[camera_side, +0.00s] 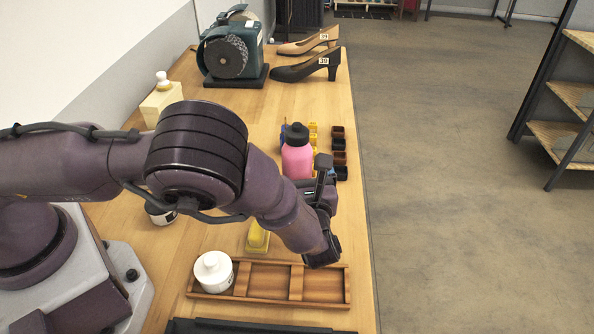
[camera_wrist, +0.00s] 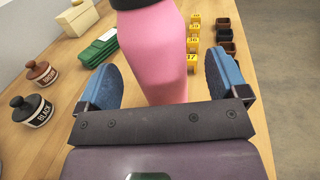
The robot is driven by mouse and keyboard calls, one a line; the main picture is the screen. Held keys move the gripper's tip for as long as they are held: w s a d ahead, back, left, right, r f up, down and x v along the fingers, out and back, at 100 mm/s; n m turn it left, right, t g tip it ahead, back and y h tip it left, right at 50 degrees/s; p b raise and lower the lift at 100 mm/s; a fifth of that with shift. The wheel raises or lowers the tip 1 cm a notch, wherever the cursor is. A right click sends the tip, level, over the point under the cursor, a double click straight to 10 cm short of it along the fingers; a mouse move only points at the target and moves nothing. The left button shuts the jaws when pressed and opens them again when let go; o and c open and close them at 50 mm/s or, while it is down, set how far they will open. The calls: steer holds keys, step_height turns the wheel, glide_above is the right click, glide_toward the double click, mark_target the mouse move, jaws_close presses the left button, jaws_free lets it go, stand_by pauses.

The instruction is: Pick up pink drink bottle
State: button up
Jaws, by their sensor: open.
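The pink drink bottle (camera_side: 297,158) with a black cap stands upright on the wooden bench in the side view, just beyond my gripper (camera_side: 322,171). In the wrist view the bottle (camera_wrist: 152,50) fills the middle, its cap cut off by the top edge. My gripper (camera_wrist: 168,85) is open, with one blue finger pad on each side of the bottle's lower part in the picture. I cannot tell whether either pad touches it. The gripper partly hides the bottle's base in the side view.
Yellow numbered blocks (camera_wrist: 192,45) and small dark boxes (camera_wrist: 227,47) stand right of the bottle. Jars labelled black (camera_wrist: 31,110) and brown (camera_wrist: 40,73) and green cloths (camera_wrist: 98,47) lie left. A wooden tray (camera_side: 325,287) is at the front; shoes (camera_side: 302,70) stand behind.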

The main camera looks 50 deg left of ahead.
steer(key=x, duration=0.3)
steer(key=shift+a+r, duration=0.1)
steer(key=shift+a, duration=0.15)
steer(key=c, duration=1.3)
steer(key=shift+c, duration=0.2)
steer(key=shift+r, duration=0.1)
